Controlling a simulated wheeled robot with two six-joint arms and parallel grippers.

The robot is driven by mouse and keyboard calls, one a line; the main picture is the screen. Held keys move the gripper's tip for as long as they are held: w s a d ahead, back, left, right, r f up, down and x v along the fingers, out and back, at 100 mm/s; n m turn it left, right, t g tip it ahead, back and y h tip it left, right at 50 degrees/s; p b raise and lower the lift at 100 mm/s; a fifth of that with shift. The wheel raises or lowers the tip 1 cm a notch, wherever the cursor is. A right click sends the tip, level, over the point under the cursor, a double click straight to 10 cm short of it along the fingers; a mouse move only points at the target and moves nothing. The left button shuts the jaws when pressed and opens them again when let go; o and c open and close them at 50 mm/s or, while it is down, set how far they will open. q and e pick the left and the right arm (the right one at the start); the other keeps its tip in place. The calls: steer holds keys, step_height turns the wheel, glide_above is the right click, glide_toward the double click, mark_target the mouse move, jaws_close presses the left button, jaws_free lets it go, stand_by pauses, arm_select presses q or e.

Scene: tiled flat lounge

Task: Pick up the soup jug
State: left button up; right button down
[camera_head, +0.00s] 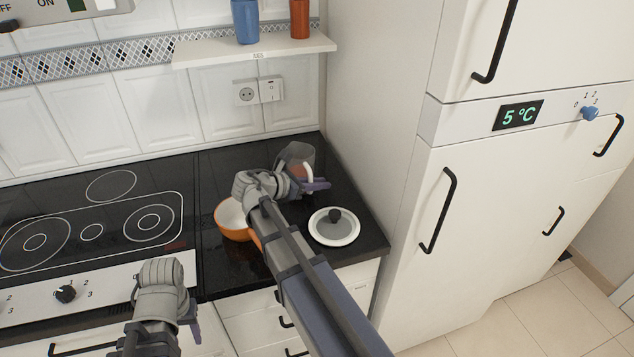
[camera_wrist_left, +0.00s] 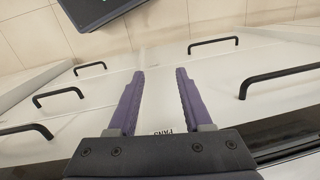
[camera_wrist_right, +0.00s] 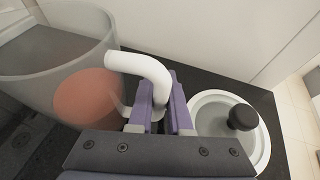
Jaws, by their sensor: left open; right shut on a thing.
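The soup jug (camera_head: 299,154) is a clear grey vessel with reddish soup inside and a white handle. It stands on the black counter near the back right corner, partly hidden by my right arm. In the right wrist view the jug (camera_wrist_right: 60,55) is at the left, and its white handle (camera_wrist_right: 146,68) runs between my right fingers. My right gripper (camera_head: 318,186) is shut on the handle; it also shows in the right wrist view (camera_wrist_right: 161,100). My left gripper (camera_wrist_left: 158,80) is open and empty, low in front of the drawers; its fingers are barely seen in the head view.
A white-rimmed lid with a dark knob (camera_head: 334,227) lies on the counter to the right. The stove (camera_head: 95,225) is at the left, the tall fridge (camera_head: 500,200) at the right. A shelf (camera_head: 255,48) hangs above.

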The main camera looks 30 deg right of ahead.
steer(key=shift+r, duration=0.2)
step_height(320, 180, up, 9)
steer(key=p, duration=0.9)
steer(key=shift+r+p, duration=0.2)
steer(key=shift+p, duration=0.1)
